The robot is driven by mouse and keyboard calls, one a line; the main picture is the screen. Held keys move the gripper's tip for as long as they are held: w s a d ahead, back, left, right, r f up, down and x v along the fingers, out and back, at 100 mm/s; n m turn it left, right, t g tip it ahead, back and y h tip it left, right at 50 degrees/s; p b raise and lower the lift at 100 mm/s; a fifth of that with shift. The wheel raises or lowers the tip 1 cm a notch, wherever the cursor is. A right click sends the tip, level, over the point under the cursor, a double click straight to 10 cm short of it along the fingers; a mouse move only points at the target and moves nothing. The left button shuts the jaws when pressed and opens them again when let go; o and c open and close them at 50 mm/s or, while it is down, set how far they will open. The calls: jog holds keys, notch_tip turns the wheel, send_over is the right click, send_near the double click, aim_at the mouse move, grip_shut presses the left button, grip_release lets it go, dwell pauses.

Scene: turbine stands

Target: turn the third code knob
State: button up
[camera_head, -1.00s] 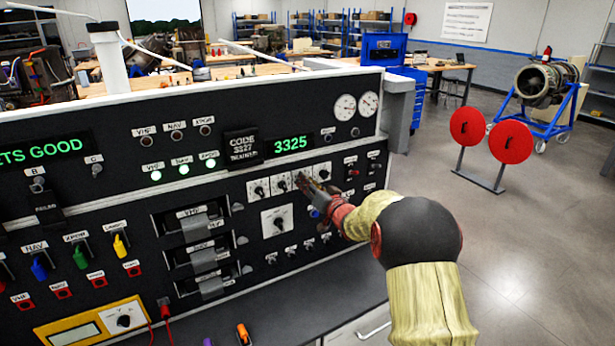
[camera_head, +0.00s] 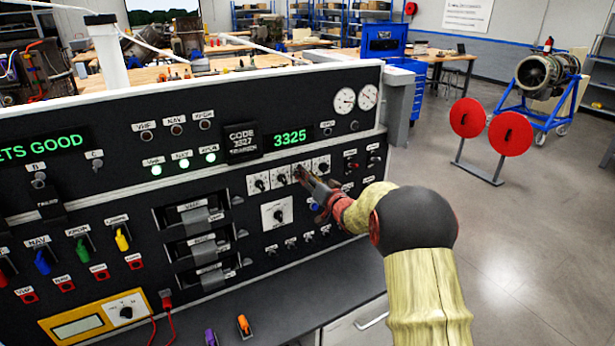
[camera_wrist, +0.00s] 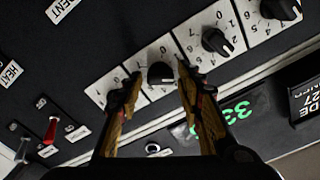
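A row of code knobs on white dial plates sits on the black panel (camera_head: 120,245). In the wrist view, which is turned over, the third knob (camera_wrist: 160,73) is black with a white pointer line. The second knob (camera_wrist: 215,42) and first knob (camera_wrist: 280,8) lie up and right of it. My gripper (camera_wrist: 158,74) has one finger on each side of the third knob, with small gaps visible. In the head view my gripper (camera_head: 303,174) hides that knob; the fourth knob (camera_head: 322,168) shows beside it. The green display (camera_head: 290,138) reads 3325; the placard (camera_head: 242,142) reads CODE 3327.
A red toggle (camera_wrist: 50,130) is at the wrist view's left. A shelf (camera_head: 270,290) runs below the panel.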

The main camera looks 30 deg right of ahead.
jog(key=shift+o, duration=0.5)
jog(key=shift+s, duration=0.1)
jog(key=s, duration=1.1)
jog(key=shift+s+d, duration=0.2)
jog(key=shift+s, duration=0.2)
